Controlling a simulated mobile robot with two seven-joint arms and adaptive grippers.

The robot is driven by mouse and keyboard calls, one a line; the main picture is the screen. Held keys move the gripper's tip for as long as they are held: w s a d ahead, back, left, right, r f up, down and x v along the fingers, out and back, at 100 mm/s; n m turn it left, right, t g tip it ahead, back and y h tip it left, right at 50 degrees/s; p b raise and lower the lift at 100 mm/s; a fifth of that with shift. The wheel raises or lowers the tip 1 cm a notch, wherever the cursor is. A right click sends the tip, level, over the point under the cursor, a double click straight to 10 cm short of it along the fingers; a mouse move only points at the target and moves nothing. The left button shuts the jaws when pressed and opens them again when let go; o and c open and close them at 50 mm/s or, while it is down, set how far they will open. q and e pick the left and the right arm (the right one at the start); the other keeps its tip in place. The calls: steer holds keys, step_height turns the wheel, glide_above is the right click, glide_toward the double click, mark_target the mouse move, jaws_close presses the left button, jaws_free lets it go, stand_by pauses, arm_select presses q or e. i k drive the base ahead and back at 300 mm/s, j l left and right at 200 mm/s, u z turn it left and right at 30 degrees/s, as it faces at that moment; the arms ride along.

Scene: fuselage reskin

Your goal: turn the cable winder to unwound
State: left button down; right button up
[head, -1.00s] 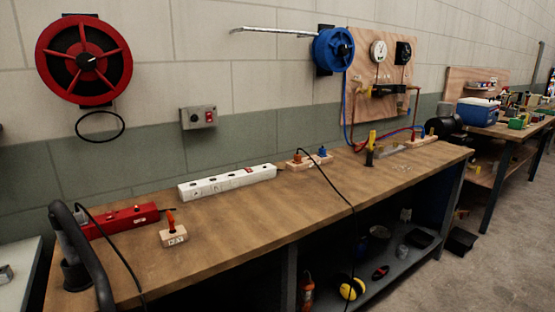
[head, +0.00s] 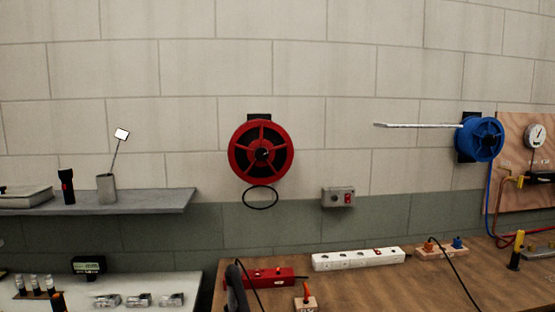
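A red reel (head: 261,152) with spokes and a dark centre is mounted on the wall in the middle of the head view. A black cable loop (head: 260,197) hangs just below it. A blue reel (head: 482,138) with a pale arm sticking out to its left is mounted on the wall at the right. Both are round winders; no label shows which one is the cable winder, and the marking at the red reel's centre is too small to read. Neither of my grippers shows in the head view.
A wooden bench (head: 380,287) runs along the lower right, with a red power strip (head: 268,275) and a white power strip (head: 358,259) on it. A grey wall shelf (head: 150,202) is at the left. A grey switch box (head: 338,197) is on the wall between the reels.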

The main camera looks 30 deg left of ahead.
mark_target(261, 154)
steer(key=u, duration=0.55)
steer(key=i+l+u, duration=0.45)
steer(key=l, duration=0.2)
steer(key=l+u, duration=0.25)
steer(key=l, duration=0.1)
